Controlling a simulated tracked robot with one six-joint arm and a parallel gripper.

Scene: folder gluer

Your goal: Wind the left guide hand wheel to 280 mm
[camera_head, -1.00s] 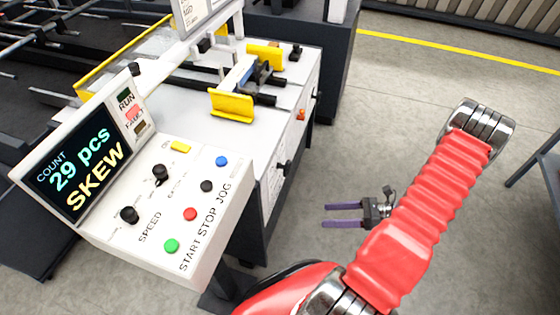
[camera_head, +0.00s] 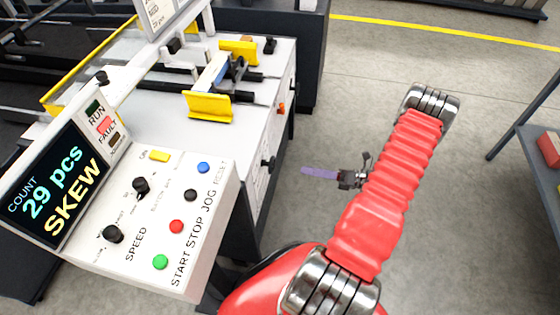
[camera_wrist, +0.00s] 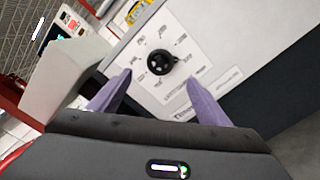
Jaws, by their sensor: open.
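A black round hand wheel (camera_wrist: 161,62) sits at the centre of a printed scale plate (camera_wrist: 186,38) on the machine's pale side in the wrist view. The scale figures are too small to read. In the head view a black knob (camera_head: 268,163) sticks out of the machine's side and looks like this wheel. My gripper (camera_wrist: 158,84) is open and empty, its two purple fingers pointing at the plate on either side of the wheel, apart from it. In the head view my gripper (camera_head: 304,171) is right of the machine, seen edge-on.
A control panel (camera_head: 183,262) with a display reading "29 pcs SKEW" stands at the left, its coloured buttons near my arm. An orange knob (camera_head: 282,108) sits farther along the machine's side. Clear floor lies to the right, before a table (camera_head: 540,150).

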